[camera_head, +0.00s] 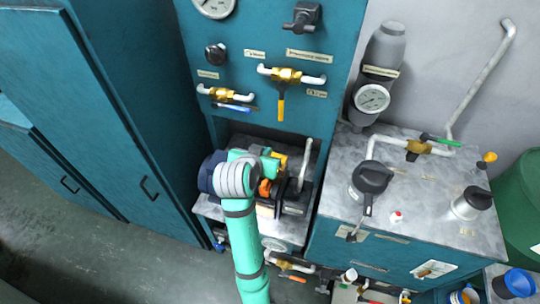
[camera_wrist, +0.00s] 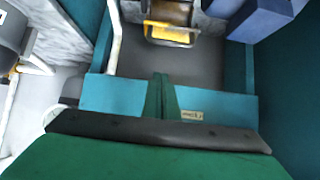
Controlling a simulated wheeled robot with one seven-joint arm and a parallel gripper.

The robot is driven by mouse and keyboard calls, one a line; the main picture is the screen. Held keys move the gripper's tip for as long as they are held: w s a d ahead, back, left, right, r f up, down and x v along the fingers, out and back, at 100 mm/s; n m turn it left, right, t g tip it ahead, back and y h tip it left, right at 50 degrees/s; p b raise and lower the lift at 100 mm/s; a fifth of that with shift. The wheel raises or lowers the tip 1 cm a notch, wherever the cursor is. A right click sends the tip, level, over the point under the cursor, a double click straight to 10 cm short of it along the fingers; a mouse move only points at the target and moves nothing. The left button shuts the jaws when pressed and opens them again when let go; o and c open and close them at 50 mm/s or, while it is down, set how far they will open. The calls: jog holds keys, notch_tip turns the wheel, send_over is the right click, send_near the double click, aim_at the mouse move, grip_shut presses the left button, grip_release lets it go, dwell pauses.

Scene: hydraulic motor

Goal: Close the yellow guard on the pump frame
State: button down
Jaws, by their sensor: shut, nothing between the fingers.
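The yellow guard (camera_wrist: 172,36) shows in the wrist view at the top centre, a yellow-edged piece on a dark body. In the head view a small yellow part (camera_head: 281,161) shows just right of my gripper, in the bay of the pump frame; the arm hides much of it. My gripper (camera_wrist: 161,98) is shut and empty, its dark green fingers together and pointing towards the guard. In the picture a gap separates the fingertips from the guard. In the head view my gripper (camera_head: 268,163) is over the pump, and its fingertips are hard to make out.
A white pipe (camera_head: 305,165) rises right of the pump and also shows left of the guard in the wrist view (camera_wrist: 114,40). A blue block (camera_wrist: 262,18) lies right of the guard. The valve panel (camera_head: 240,120) stands behind, and a grey-topped cabinet (camera_head: 425,215) stands right.

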jog(key=x, duration=0.9)
jog(key=shift+w+r, duration=0.25)
jog(key=shift+r, duration=0.05)
jog(key=shift+s+a+f, duration=0.3)
jog(key=shift+s+f, duration=0.45)
jog(key=shift+f, duration=0.2)
jog(key=shift+s+a+f, duration=0.2)
jog(key=shift+s+f, duration=0.15)
jog(key=shift+s, duration=0.25)
jog(key=shift+s+f, duration=0.1)
